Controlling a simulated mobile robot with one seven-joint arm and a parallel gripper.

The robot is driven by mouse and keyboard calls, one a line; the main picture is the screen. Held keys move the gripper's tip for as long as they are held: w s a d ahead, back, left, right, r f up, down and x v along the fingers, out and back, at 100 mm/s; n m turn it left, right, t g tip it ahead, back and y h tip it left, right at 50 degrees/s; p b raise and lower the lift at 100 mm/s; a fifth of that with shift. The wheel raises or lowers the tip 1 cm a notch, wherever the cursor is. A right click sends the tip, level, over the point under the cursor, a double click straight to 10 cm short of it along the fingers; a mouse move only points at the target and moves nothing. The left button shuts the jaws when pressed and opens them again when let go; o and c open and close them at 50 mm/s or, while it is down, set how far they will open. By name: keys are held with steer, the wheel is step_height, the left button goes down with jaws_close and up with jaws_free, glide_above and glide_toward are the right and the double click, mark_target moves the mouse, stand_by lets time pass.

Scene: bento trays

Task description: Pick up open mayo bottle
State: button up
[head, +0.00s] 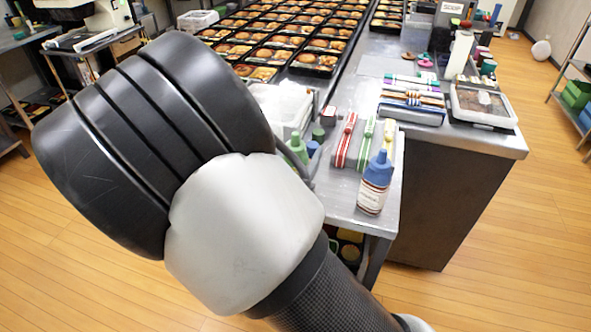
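A bottle (372,196) with a blue cap and a white label with a red band stands upright near the front corner of the small metal side table (345,212). Its label is too small to read, so I cannot tell whether it is the mayo. A green bottle (297,150) stands further left on that table, partly hidden by my arm. No bottle is clearly seen to be open. My arm fills the left and lower middle of the head view. My gripper is not visible.
Red-striped (345,139) and green-striped (367,142) long items lie behind the blue-capped bottle. Many filled bento trays (315,61) cover the long counter. Open wooden floor (520,240) lies at right.

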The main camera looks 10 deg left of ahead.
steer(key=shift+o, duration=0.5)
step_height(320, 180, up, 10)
steer(key=p, duration=0.3)
